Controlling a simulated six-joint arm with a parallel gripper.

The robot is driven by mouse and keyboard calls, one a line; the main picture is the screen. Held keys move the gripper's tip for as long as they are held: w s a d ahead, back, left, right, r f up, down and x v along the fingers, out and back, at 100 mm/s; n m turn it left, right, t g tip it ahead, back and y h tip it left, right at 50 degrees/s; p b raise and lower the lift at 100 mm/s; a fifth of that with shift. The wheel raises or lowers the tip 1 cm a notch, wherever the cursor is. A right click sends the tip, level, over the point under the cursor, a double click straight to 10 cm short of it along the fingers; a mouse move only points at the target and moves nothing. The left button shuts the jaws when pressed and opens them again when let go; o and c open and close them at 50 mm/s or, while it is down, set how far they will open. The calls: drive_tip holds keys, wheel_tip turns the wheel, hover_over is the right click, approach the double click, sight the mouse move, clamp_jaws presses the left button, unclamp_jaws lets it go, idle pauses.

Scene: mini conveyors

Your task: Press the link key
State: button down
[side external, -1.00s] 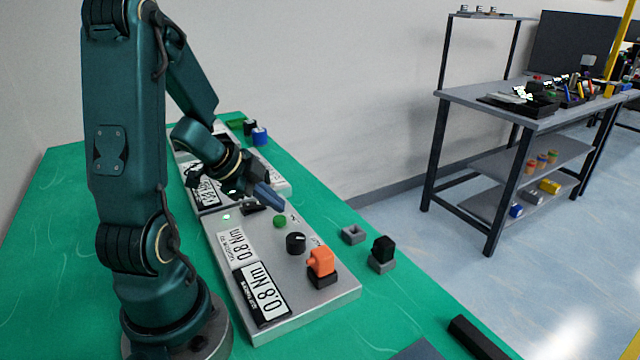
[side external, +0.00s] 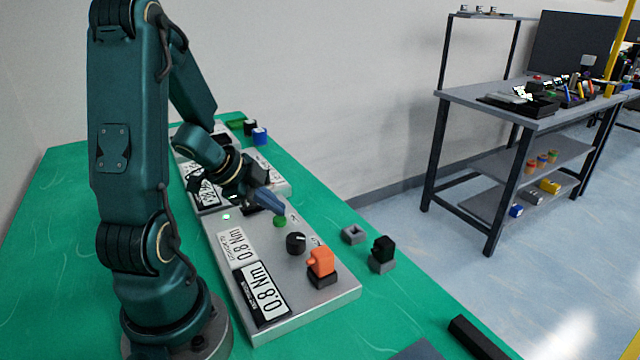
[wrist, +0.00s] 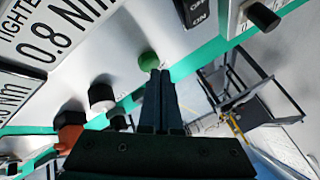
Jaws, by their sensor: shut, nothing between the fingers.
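A green round button (side external: 280,222) stands on the top of the near grey panel. It also shows in the wrist view (wrist: 148,61). No lettering naming a link key can be read in either view. My gripper (side external: 283,211) is shut and empty, its fingers angled down towards the green button. In the wrist view, the closed fingertips (wrist: 159,75) are right beside the button's edge. I cannot tell whether they touch it. The near panel (side external: 327,297) also carries a black knob (side external: 296,242), an orange switch (side external: 320,262) and two "0.8 Nm" displays (side external: 264,293).
A black rocker switch marked ON and OFF (wrist: 197,10) is near the fingers. A grey socket block (side external: 353,234) and a black plug on a grey base (side external: 382,250) stand right of the panel. A second panel lies behind. The green table (side external: 75,215) is clear at left.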

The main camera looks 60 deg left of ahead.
sight(276, 219)
drive_tip(key=shift+f, duration=0.4)
drive_tip(key=shift+r, duration=0.1)
idle(0.4)
drive_tip(key=shift+r, duration=0.75)
drive_tip(key=shift+r, duration=2.5)
drive_tip(key=shift+d, duration=0.1)
